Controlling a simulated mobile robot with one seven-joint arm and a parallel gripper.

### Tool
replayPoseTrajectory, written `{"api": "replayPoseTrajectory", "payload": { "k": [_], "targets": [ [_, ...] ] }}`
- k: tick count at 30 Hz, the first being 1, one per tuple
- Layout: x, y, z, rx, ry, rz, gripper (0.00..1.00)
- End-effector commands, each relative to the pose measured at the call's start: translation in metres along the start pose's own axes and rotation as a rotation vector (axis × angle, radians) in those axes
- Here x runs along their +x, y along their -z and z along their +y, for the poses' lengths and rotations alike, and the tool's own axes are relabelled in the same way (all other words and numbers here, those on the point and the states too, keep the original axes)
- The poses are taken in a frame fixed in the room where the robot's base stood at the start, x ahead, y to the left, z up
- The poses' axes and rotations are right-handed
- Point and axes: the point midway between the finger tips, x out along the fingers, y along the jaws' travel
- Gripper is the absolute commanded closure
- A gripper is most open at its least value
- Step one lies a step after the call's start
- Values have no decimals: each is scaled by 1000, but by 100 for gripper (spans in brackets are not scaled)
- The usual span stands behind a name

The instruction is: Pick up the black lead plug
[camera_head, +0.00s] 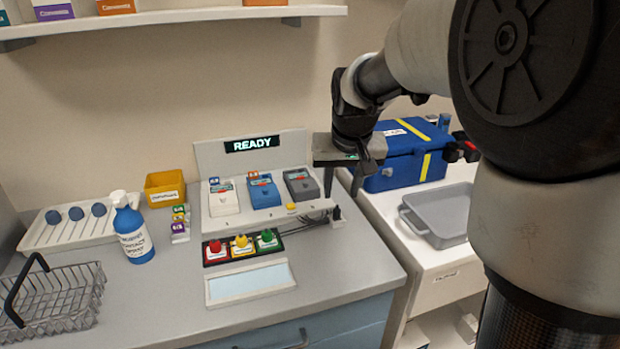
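The black lead plug (337,214) is a small dark piece at the right end of the test station, near the counter's right edge. Dark cables run from it to the left along the station's front. My gripper (341,190) points down just above the plug. Two dark fingers appear apart, one on each side above it, with nothing visible between them. The gripper looks open and not touching the plug, though the fingertips are small and dark.
The station (215,222) holds white, blue and grey devices under a READY display (252,144). A red-yellow-green button panel (242,246) is in front. A spray bottle (133,232), wire basket (52,298) and yellow bin (165,188) stand left. A blue case (405,160) and grey tray (440,214) are right.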

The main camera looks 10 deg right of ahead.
Motion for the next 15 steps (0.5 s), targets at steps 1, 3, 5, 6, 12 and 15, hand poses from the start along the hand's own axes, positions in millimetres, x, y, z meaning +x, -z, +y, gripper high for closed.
{"api": "replayPoseTrajectory", "payload": {
  "k": [1, 3, 5, 6, 12, 15],
  "targets": [
    [12, -2, 0, 0, -1, -4, 64],
    [21, -1, 0, 0, 0, -1, 64],
    [26, -1, 0, 0, 0, -1, 64],
    [28, -1, 0, 0, 0, -1, 64],
    [39, -1, 0, 0, 1, 0, 64],
    [54, -3, 0, 0, 0, -2, 64]
  ]
}}
